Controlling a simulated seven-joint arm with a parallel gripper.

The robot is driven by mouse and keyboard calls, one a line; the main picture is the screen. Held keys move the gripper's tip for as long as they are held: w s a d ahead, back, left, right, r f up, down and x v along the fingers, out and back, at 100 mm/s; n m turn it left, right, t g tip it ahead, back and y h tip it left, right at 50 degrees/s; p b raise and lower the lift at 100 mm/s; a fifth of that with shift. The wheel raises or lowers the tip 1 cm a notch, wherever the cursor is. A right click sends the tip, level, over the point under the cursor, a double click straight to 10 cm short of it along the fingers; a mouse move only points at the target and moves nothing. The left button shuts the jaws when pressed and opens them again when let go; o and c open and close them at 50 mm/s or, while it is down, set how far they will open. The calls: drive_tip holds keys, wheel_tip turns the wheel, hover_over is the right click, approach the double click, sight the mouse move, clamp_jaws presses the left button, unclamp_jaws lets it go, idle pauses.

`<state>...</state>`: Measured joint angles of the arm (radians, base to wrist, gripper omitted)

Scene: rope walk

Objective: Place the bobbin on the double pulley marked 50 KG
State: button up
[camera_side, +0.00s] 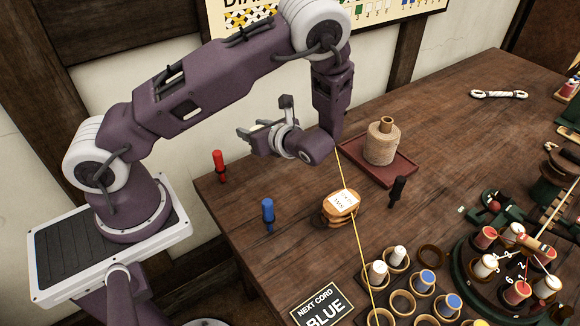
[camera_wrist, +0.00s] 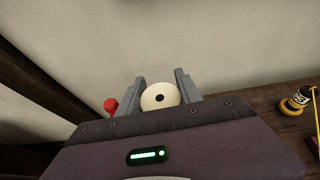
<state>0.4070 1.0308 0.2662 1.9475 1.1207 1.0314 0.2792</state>
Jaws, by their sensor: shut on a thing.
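In the wrist view, my gripper (camera_wrist: 160,82) is shut on a bobbin (camera_wrist: 151,102), whose round cream end with a dark centre hole shows between the two grey fingers. In the side view, my gripper (camera_side: 252,130) points left, held above the table's left part, and the bobbin is hard to make out there. The double pulley (camera_side: 338,205), tan wood with a white label on top, lies on the table to the right of and below my gripper. Its label is too small to read surely. What appears to be the pulley is at the right of the wrist view (camera_wrist: 296,103).
A spool on a red tray (camera_side: 404,172) stands behind. Ring holders with several bobbins (camera_side: 400,300) are in front.

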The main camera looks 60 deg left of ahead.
drive_tip(key=w+d+r+m+t, duration=0.25)
drive_tip(key=w+d, duration=0.35)
drive_tip(key=d, duration=0.4)
wheel_tip(320, 180, up, 3)
drive_tip(key=m+t, duration=0.2)
drive_tip(key=t, duration=0.1)
hover_over(332, 196)
drive_tip(key=shift+h, duration=0.5)
wheel_tip(332, 196, down, 10)
drive_tip(key=shift+r, duration=0.1)
drive_tip(key=o, duration=1.3)
